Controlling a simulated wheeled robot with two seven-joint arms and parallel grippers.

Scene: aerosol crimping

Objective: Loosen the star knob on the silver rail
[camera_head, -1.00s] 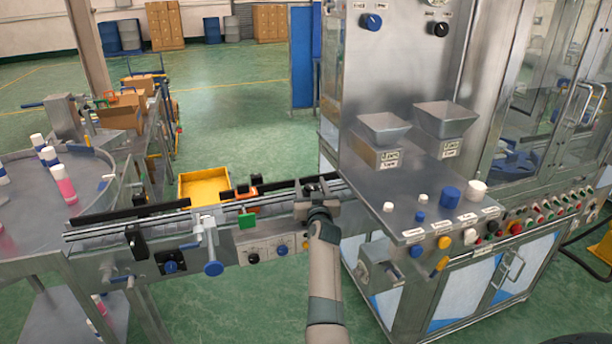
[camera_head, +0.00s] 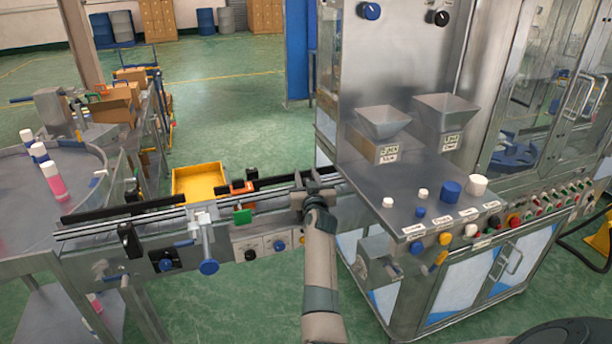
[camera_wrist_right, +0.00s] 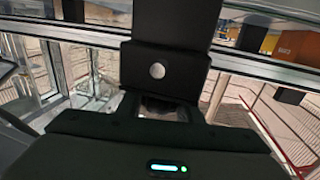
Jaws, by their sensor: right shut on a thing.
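The silver rail (camera_head: 160,219) runs along the front of the conveyor, from the round table to the filling machine. My right gripper (camera_head: 313,187) is at its right part, by the machine, with the arm coming up from below. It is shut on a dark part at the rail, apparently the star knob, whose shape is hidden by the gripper. In the right wrist view, the gripper (camera_wrist_right: 160,110) shows dark and close, against a black block with a silver round button (camera_wrist_right: 157,71). My left gripper is not in view.
A blue-ended handle (camera_head: 209,266) and a black block (camera_head: 129,238) stick out from the rail's front, left of my arm. The machine's control panel (camera_head: 440,222) is close on the right. A yellow bin (camera_head: 198,181) stands behind.

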